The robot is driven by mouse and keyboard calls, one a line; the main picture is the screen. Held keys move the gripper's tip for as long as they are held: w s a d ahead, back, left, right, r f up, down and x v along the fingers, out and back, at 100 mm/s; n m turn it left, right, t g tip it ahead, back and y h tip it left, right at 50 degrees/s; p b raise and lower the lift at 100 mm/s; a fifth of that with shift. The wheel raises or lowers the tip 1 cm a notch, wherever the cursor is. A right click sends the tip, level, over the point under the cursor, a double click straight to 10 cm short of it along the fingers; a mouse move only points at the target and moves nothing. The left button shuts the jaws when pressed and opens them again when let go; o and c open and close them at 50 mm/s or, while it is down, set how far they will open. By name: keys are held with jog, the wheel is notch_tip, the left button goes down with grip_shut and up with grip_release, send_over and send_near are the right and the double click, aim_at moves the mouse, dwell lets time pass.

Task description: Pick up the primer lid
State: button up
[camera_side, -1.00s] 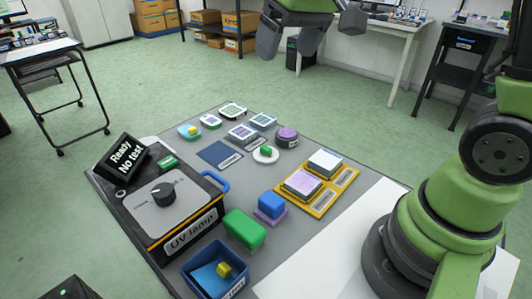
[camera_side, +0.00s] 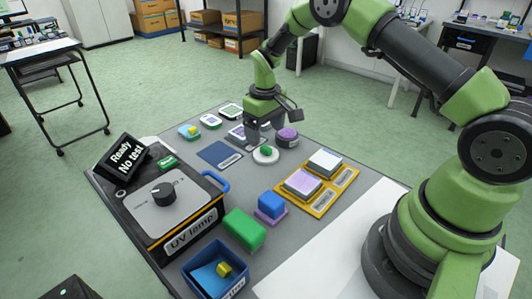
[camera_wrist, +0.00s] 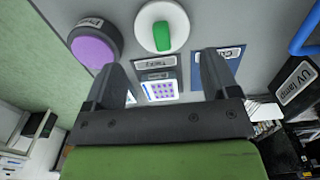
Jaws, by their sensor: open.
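A white round lid with a green grip (camera_side: 265,156) lies on the grey bench; I take it to be the primer lid. It shows at the top centre of the wrist view (camera_wrist: 148,38), grip upward. A dark round jar with a purple top (camera_side: 287,138) stands to its right in the side view; its label (camera_wrist: 95,24) is only partly readable. My gripper (camera_side: 262,138) is open and empty, pointing down just behind the lid in the side view. In the wrist view my fingertips (camera_wrist: 162,72) are spread apart, with the lid beyond the gap, not between them.
White-framed pads stand behind the lid, one (camera_wrist: 160,91) under my gripper. A blue mat (camera_side: 219,154) is to the left. A yellow tray with two blocks (camera_side: 323,200) is at front right. The UV lamp (camera_side: 175,205) with its blue handle is at front left.

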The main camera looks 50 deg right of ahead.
aim_at(264, 146)
notch_tip(264, 146, down, 5)
jog(key=shift+w+a+f, duration=0.1)
jog(key=shift+a+f, duration=0.05)
jog(key=shift+f, duration=0.05)
jog(key=c, duration=0.6)
jog(key=shift+r, duration=0.1)
notch_tip(264, 146, up, 8)
jog(key=shift+r, duration=0.2)
jog(key=d, duration=0.2)
jog(key=d+r, duration=0.1)
jog(key=d, duration=0.5)
jog(key=shift+d+r, duration=0.1)
jog(key=shift+r, duration=0.2)
jog(key=shift+d+f, duration=0.15)
jog(key=shift+f, duration=3)
